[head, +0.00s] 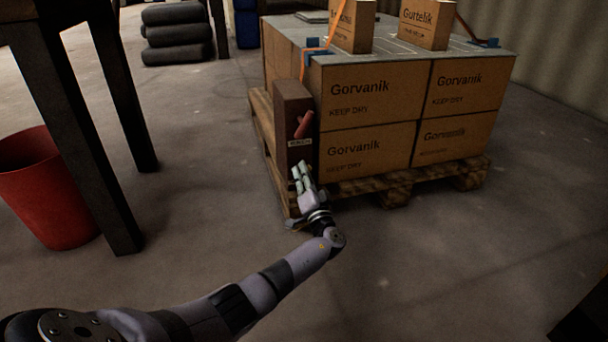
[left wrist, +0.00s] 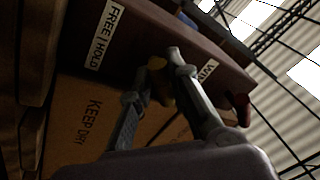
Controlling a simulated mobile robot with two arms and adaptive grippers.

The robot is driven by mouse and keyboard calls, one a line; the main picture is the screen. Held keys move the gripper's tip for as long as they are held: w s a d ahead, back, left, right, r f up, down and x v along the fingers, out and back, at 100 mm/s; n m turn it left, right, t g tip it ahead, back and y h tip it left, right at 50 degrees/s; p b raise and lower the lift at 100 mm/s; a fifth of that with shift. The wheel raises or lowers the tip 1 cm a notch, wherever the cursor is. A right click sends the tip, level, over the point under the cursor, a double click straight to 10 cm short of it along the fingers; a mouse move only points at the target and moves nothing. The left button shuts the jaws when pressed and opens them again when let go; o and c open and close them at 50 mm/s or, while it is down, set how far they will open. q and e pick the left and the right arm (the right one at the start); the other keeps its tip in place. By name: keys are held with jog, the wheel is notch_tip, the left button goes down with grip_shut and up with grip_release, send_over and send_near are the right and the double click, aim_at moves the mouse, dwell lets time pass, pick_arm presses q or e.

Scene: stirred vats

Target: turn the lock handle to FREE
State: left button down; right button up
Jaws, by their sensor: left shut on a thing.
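A narrow dark brown housing (head: 293,100) stands upright against the near left corner of the carton stack. In the left wrist view its face (left wrist: 150,30) carries a white "FREE | HOLD" label (left wrist: 105,33). My left gripper (head: 300,172) is low in front of the housing. In the left wrist view its fingers (left wrist: 155,80) are shut around a dull yellow piece (left wrist: 158,68), which looks like the lock handle. The fingers hide most of it, so I cannot tell which word it points to. My right gripper is not in view.
A red lever (head: 304,124) with a small label sits on the housing above my gripper. Cartons (head: 365,100) are stacked on a wooden pallet (head: 400,188). A red bin (head: 45,190) and dark table legs stand left.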

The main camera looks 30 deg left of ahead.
pick_arm(q)
jog(key=c, duration=1.5)
grip_release()
jog(key=v, duration=1.2)
jog(key=shift+s, duration=0.1)
